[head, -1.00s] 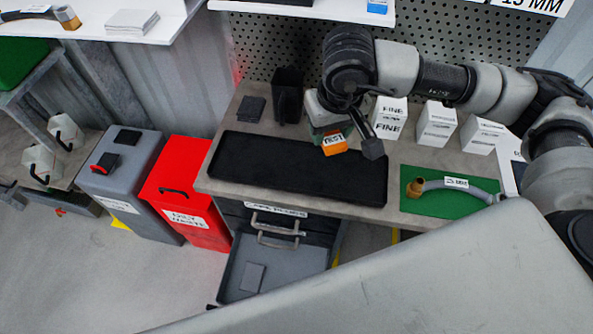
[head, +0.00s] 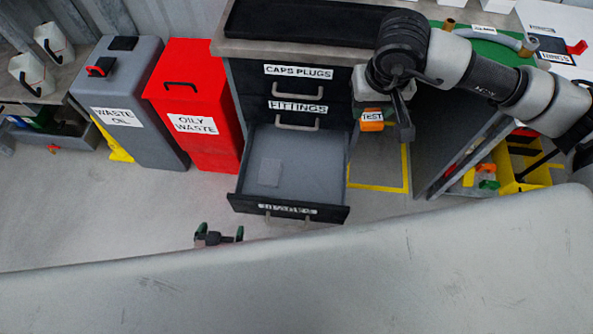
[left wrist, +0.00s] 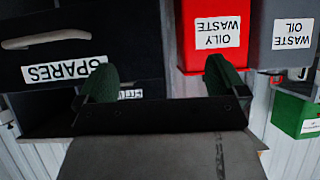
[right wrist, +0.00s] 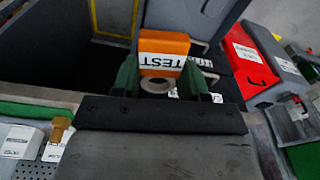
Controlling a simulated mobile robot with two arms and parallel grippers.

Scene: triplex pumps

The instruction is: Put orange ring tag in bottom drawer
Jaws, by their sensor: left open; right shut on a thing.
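The orange ring tag (head: 371,121), labelled TEST, is held in my right gripper (head: 392,118), right of the drawer cabinet in the head view. The right wrist view shows the tag (right wrist: 163,52) with its pale ring (right wrist: 157,84) between the fingers. The bottom drawer (head: 338,211) is pulled open, and a flat grey piece (head: 269,172) lies inside. Its front (left wrist: 135,60), labelled SPARES, shows in the left wrist view. My left gripper (head: 219,235) is open and empty, low in front and left of the drawer; its fingers are apart in the left wrist view (left wrist: 161,80).
The upper drawers, CAPS PLUGS (head: 298,72) and FITTINGS (head: 297,106), are shut. A red oily waste bin (head: 200,100) and a grey waste oil bin (head: 118,85) stand left of the cabinet. A shelf with yellow crates (head: 525,175) is at right. Floor left of the drawer is clear.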

